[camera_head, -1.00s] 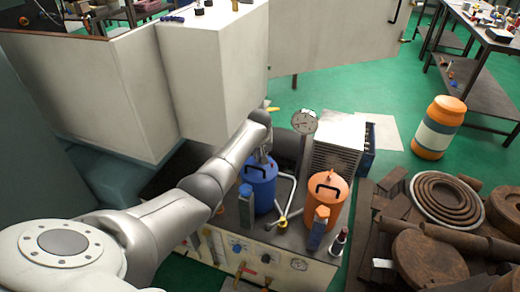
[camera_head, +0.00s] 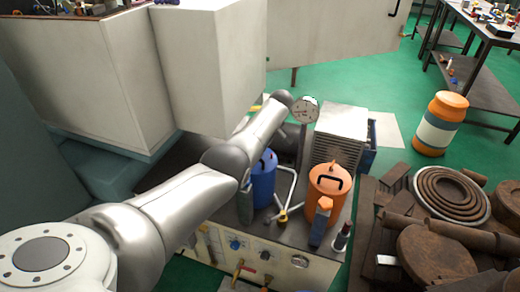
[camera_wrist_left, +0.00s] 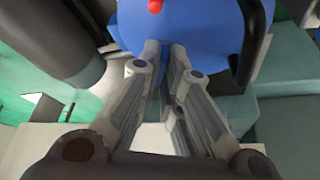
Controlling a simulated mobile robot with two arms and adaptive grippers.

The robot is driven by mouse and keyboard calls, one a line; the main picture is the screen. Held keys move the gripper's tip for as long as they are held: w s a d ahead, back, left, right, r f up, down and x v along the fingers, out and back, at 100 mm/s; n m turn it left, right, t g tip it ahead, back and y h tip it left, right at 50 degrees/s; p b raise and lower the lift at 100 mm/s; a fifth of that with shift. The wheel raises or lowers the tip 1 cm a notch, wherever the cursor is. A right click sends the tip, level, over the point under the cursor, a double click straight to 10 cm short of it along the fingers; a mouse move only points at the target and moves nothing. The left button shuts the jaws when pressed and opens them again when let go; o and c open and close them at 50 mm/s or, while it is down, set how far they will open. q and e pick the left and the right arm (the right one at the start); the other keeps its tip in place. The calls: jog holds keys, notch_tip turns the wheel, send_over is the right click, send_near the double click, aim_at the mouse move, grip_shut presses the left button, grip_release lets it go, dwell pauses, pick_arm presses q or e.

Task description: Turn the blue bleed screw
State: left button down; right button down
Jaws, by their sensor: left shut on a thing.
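My left gripper (camera_wrist_left: 166,50) is at the edge of the blue canister lid (camera_wrist_left: 190,22) in the left wrist view. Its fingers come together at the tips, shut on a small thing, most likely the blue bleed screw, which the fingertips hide. A black handle and a small red part show on the lid. My right gripper is in neither view.
White pipes (camera_head: 288,195) run between the canisters. A pale cabinet (camera_head: 205,60) rises behind my arm.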

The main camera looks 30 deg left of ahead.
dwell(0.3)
pick_arm(q)
jog(key=c, duration=1.6)
grip_release()
jog(key=shift+r, duration=0.1)
jog(key=w+v, duration=0.1)
jog(key=v, duration=1)
jog(key=shift+s+d+r, duration=0.3)
jog(key=shift+s+r, duration=0.1)
jog(key=shift+s, duration=0.05)
